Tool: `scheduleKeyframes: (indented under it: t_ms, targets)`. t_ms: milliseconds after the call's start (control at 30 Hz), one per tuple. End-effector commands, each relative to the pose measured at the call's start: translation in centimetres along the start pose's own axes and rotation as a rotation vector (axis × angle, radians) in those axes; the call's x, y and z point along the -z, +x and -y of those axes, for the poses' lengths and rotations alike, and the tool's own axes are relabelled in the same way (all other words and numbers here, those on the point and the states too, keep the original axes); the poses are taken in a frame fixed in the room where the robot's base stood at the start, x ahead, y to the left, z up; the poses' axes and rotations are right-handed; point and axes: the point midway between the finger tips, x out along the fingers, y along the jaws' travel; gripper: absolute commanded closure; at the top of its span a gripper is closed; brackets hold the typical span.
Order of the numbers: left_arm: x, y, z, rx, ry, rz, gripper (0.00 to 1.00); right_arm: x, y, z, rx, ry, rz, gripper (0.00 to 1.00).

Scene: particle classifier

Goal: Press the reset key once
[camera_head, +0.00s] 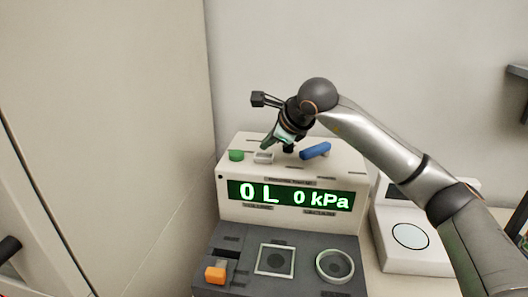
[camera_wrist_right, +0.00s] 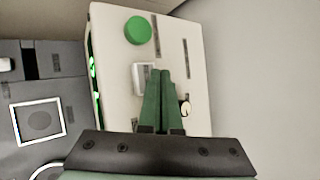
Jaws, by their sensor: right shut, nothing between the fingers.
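The instrument's sloped top carries a round green button (camera_head: 236,155), a small pale rectangular key (camera_head: 263,158) and a blue lever (camera_head: 315,151). Their labels are too small to read, so I cannot tell for sure which is the reset key. My right gripper (camera_head: 267,146) is shut and empty, its fingertips just above and beside the pale key. In the right wrist view, the shut green fingers (camera_wrist_right: 163,73) point at the top panel beside the pale key (camera_wrist_right: 139,78), with the green button (camera_wrist_right: 138,30) beyond. Contact cannot be told. My left gripper is not in view.
The green display (camera_head: 290,195) reads 0 L and 0 kPa. Below it, a dark deck (camera_head: 235,240) holds an orange block (camera_head: 215,273), a square frame (camera_head: 275,260) and a round ring (camera_head: 335,266). A white device (camera_head: 410,255) stands at right. A wall rises behind.

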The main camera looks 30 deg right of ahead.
Motion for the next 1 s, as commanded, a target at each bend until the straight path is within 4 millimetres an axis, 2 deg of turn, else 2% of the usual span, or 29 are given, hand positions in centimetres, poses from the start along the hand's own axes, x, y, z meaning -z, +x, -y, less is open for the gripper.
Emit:
scheduleKeyframes:
  t_ms: [333,800,1000]
  targets:
    - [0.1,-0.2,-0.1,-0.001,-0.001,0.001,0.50,-0.2,-0.3,0.2,0.001,0.000,0.002,1.00]
    - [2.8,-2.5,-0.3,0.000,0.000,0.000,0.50,-2.5,-3.4,2.4,0.000,-0.001,0.001,1.00]
    - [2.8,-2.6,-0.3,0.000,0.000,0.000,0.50,-2.6,-3.5,2.5,0.000,-0.001,0.001,1.00]
